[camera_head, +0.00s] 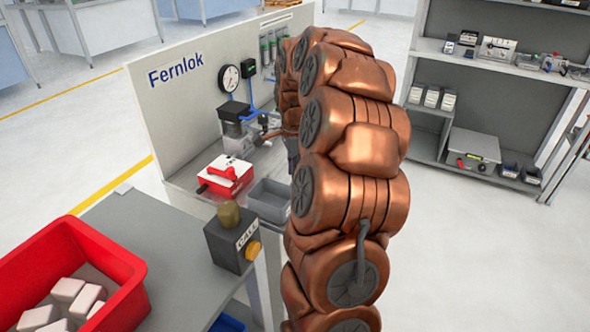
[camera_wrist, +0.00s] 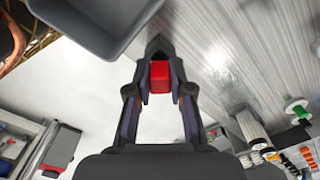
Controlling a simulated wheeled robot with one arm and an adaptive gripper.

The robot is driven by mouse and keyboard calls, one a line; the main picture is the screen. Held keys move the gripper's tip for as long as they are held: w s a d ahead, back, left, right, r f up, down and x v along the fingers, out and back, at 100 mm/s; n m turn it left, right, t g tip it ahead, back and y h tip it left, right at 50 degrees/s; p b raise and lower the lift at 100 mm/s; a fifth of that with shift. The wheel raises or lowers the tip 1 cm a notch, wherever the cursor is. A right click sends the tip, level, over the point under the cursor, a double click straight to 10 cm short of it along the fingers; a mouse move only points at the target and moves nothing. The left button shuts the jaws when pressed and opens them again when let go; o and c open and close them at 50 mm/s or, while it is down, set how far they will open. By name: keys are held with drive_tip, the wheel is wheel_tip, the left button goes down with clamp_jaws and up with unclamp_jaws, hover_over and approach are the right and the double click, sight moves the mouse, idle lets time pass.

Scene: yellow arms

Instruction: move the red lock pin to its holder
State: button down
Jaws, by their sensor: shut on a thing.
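My gripper (camera_wrist: 159,78) shows in the wrist view, with its two dark fingers closed around a red block-like piece (camera_wrist: 159,77), which appears to be the red lock pin. Only a small red part of it shows between the fingertips. In the head view my copper-coloured arm hides the gripper and the held piece. A red and white box with a red handle (camera_head: 226,174) sits on the bench in the head view. I cannot make out which thing is the pin's holder.
A grey bin (camera_head: 268,193) stands beside the red and white box; a grey bin edge (camera_wrist: 95,42) is near the gripper in the wrist view. A call-button box (camera_head: 232,246) and a red crate (camera_head: 125,268) stand in front. The Fernlok panel (camera_head: 180,110) rises behind the bench.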

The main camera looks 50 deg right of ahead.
drive_tip(key=shift+f+b, duration=0.9)
drive_tip(key=shift+f, duration=0.2)
idle(0.5)
drive_tip(key=c, duration=1)
unclamp_jaws()
drive_tip(key=shift+o, duration=0.2)
drive_tip(key=shift+r+p, duration=0.7)
drive_tip(key=shift+r, duration=3.85)
